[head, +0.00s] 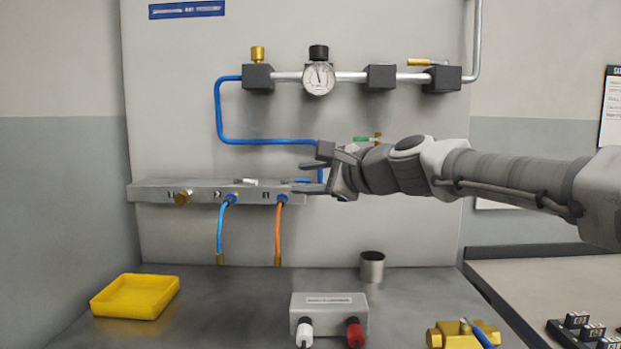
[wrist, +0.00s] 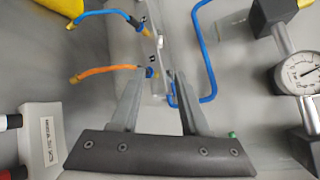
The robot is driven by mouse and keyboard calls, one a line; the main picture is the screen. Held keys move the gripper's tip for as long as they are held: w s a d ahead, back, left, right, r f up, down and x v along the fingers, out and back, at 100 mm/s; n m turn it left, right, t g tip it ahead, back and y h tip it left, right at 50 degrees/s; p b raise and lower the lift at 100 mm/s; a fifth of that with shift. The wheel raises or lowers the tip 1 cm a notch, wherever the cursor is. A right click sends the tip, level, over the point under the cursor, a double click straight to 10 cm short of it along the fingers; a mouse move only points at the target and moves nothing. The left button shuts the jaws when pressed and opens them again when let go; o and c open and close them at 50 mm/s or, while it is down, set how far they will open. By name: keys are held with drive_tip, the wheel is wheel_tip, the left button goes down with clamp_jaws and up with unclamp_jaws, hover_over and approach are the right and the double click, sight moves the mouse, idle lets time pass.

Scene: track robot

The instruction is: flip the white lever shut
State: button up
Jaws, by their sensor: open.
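My gripper (head: 307,178) is up by the right end of the grey manifold, well above and behind the box. In the wrist view my gripper (wrist: 158,82) has its fingers apart, with nothing held between them.
The manifold (head: 150,192) carries blue and orange hoses. A blue pipe (head: 217,110) and gauge (head: 318,77) are on the panel. A yellow tray (head: 135,296), metal cup (head: 372,267) and brass block (head: 455,335) stand on the bench.

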drive_tip(key=shift+s+d+r, duration=0.1)
drive_tip(key=shift+s+d, duration=0.2)
drive_tip(key=shift+s, duration=0.1)
